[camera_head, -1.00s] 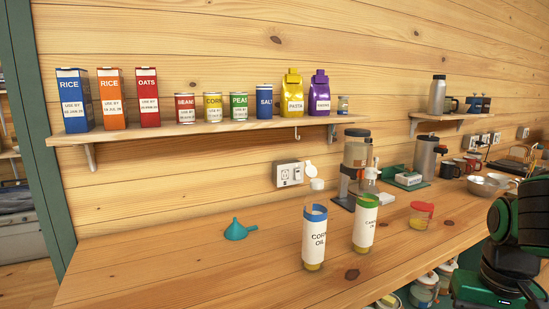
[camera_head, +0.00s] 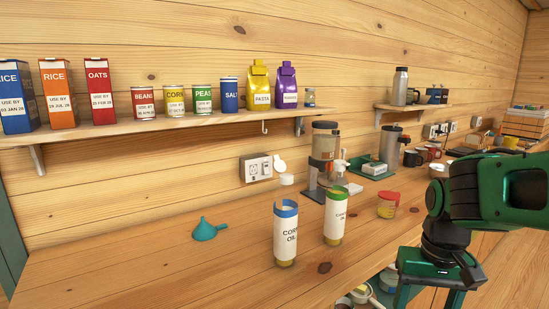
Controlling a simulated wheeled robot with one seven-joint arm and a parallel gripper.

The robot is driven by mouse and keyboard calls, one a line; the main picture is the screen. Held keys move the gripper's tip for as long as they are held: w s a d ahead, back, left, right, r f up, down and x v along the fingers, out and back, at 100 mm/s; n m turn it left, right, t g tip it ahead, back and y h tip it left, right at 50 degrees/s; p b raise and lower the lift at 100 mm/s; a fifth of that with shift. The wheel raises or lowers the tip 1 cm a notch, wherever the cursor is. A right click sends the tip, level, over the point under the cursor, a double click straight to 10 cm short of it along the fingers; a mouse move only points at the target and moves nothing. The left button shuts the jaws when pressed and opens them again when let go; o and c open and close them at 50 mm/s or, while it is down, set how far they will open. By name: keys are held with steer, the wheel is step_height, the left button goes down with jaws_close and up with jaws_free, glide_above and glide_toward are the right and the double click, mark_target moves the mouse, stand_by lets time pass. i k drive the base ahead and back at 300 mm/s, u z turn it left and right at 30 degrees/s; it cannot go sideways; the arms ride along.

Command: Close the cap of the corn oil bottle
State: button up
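The corn oil bottle (camera_head: 285,235) stands upright on the wooden counter, with a blue band and a white label reading CORN OIL. Its white cap (camera_head: 286,179) shows above the band, and the flip lid (camera_head: 279,165) stands raised and open. A second bottle (camera_head: 335,218), with a green band and white label, stands just to its right. My gripper (camera_head: 428,296) is at the lower right, pointing down, well to the right of both bottles. Its fingers are apart with nothing seen between them; the tips are at or beyond the picture's bottom edge.
A teal funnel (camera_head: 208,230) lies left of the bottles. A red-lidded jar (camera_head: 387,205) stands to their right, and a dispenser (camera_head: 324,155) behind. A wall shelf (camera_head: 150,125) holds boxes, cans and bags. The counter's front left is clear; jars sit below its front edge.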

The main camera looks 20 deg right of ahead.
mark_target(279, 166)
steer(key=z, duration=1.2)
steer(key=k, duration=1.5)
steer(key=u, duration=1.55)
steer(key=i, duration=1)
